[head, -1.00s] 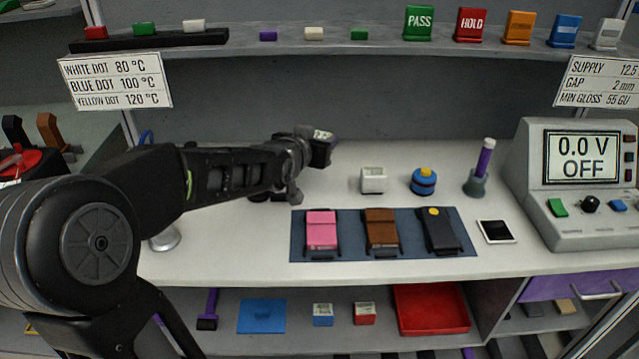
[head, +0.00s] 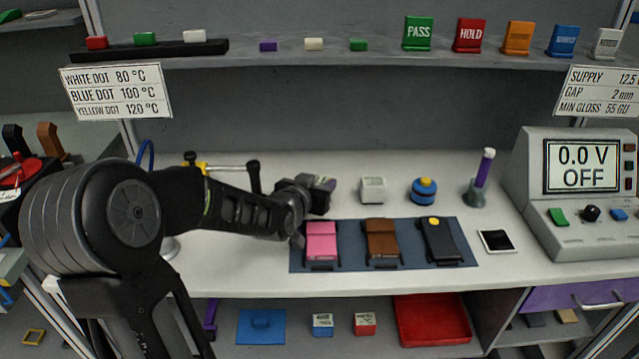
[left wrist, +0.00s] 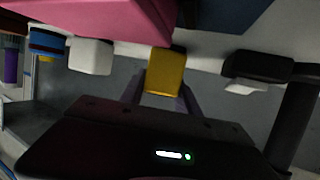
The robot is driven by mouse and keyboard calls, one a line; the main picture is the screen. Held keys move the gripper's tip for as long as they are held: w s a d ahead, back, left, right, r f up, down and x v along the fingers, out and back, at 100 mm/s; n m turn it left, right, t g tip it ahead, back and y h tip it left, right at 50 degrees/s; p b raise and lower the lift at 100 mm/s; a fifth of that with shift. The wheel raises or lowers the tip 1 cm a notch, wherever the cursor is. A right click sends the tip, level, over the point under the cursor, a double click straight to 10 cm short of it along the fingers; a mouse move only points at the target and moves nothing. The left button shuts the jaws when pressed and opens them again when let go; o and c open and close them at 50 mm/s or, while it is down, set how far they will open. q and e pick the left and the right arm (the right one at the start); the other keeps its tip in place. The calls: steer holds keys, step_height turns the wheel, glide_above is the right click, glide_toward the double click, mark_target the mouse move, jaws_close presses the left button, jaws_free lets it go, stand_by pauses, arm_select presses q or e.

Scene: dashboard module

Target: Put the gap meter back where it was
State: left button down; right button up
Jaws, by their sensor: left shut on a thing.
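My left gripper (head: 322,187) is shut on a small block, which I take to be the gap meter. The block shows its yellow face (left wrist: 165,72) between the fingertips in the left wrist view. In the head view the gripper is above the back of the bench, behind the pink module (head: 322,238) and left of a white box with a display (head: 373,189). The held block is mostly hidden by the gripper in the head view. My right gripper is not in view.
A blue mat (head: 355,263) carries the pink, brown (head: 382,238) and black (head: 440,238) modules. A blue button unit (head: 423,191), a purple pen in a holder (head: 484,178) and a console (head: 575,190) stand further right. A yellow-and-black bar (head: 225,168) is behind my arm.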

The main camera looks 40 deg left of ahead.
arm_select(q)
steer(key=shift+f, duration=0.1)
steer(key=c, duration=0.9)
jaws_free()
steer(key=shift+r, duration=0.3)
steer(key=shift+s+d, duration=0.1)
steer(key=shift+s, duration=0.15)
steer(key=v, duration=0.8)
steer(key=shift+r+p, duration=0.15)
steer(key=shift+p, duration=0.15)
steer(key=shift+b+v, duration=0.65)
steer(key=shift+v, duration=0.35)
steer(key=shift+s+d+r, duration=0.1)
steer(key=shift+s+d, duration=0.1)
steer(key=shift+s, duration=0.5)
